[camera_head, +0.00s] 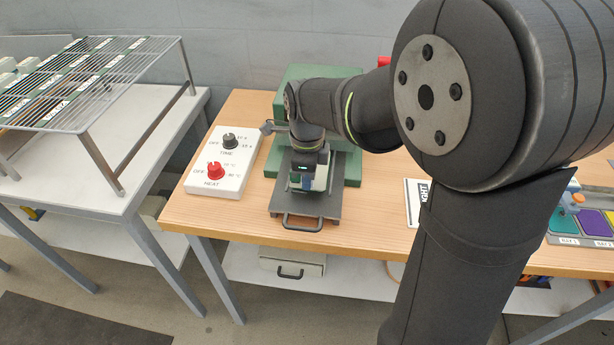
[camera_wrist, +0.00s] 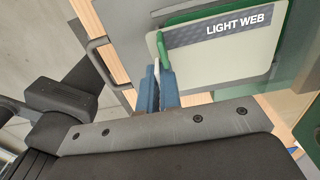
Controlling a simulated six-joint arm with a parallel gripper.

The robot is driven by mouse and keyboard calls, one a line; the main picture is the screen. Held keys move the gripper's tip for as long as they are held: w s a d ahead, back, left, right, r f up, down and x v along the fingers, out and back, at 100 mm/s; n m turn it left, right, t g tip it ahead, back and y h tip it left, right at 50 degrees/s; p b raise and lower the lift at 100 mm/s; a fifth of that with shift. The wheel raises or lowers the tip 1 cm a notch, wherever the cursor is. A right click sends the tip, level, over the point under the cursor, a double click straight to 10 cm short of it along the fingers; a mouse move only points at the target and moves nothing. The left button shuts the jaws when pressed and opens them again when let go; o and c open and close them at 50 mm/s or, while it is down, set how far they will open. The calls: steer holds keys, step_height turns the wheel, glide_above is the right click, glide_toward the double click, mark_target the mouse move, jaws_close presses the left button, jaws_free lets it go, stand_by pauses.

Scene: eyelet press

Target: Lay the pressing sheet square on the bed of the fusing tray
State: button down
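The pressing sheet (camera_wrist: 225,62) is pale grey-green, with a dark band reading LIGHT WEB and a green edge and tab. It fills the upper right of the wrist view. In the head view only a small pale patch (camera_head: 321,172) shows by my gripper. My gripper (camera_wrist: 157,82) has blue fingers close together at the sheet's left side, by the green tab; they appear shut on it. The fusing tray (camera_head: 290,204) is a dark grey plate with a front handle, below my gripper (camera_head: 315,186). I cannot tell whether the sheet touches the bed, which is mostly hidden.
The green press (camera_head: 345,165) stands behind the tray. A white control box (camera_head: 228,172) with TIME and HEAT knobs is to the left. A wire rack (camera_head: 85,75) of labelled sheets stands at far left. A white labelled card (camera_head: 412,200) lies to the right.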

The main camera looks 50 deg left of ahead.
steer(key=shift+f, duration=0.9)
stand_by(0.3)
steer(key=shift+w+a, duration=0.75)
stand_by(0.6)
steer(key=shift+f, duration=0.4)
stand_by(1.0)
steer(key=c, duration=1.6)
jaws_free()
steer(key=shift+o, duration=0.2)
step_height(320, 180, up, 18)
steer(key=shift+f, duration=0.25)
steer(key=shift+f, duration=0.1)
step_height(320, 180, down, 17)
steer(key=shift+f, duration=0.15)
